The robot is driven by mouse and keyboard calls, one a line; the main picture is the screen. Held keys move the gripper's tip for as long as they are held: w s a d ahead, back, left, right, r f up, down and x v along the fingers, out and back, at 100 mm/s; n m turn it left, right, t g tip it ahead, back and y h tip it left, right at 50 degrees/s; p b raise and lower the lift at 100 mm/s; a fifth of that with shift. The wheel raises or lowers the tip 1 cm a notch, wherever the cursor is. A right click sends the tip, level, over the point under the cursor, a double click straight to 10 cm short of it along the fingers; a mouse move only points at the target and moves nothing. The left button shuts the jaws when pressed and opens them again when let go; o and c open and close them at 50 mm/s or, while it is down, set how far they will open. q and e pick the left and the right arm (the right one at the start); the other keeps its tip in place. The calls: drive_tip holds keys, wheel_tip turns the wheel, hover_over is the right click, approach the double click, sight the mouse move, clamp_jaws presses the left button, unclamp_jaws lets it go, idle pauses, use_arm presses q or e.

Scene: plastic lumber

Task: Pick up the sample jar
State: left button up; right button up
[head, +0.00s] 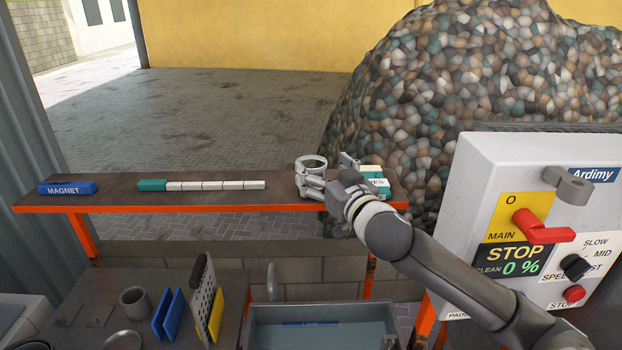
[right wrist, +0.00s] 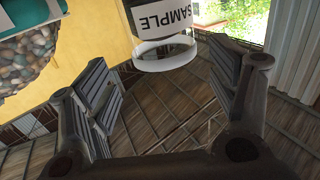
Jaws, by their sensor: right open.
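The sample jar (right wrist: 160,22) shows at the top of the right wrist view, with a white SAMPLE label that reads upside down and a pale ring-shaped end. My right gripper (head: 328,176) is open and empty, close to the jar. In the right wrist view the jar end lies beyond and roughly between the two spread fingers (right wrist: 166,75), and I see no grip on it. My left gripper is not in view.
The brown shelf (head: 110,190) holds a blue MAGNET block (head: 66,188), a row of white pieces with a teal end (head: 152,185), and a teal-and-white box (head: 376,172) beside my gripper. A control panel (head: 470,190) stands right. A multicoloured heap (head: 450,90) rises behind.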

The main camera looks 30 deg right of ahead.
sight(311, 162)
drive_tip(key=w+p, duration=0.2)
drive_tip(key=w, duration=0.2)
drive_tip(key=shift+w+d+p, duration=0.1)
drive_tip(key=shift+w+p, duration=0.05)
drive_tip(key=shift+p, duration=0.2)
drive_tip(key=shift+w+f, duration=0.15)
drive_tip(key=shift+w, duration=0.25)
drive_tip(key=shift+c, duration=0.5)
drive_tip(key=c, duration=0.9)
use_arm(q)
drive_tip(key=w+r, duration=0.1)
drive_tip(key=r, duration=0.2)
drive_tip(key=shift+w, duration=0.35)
use_arm(e)
drive_tip(key=shift+c, duration=1)
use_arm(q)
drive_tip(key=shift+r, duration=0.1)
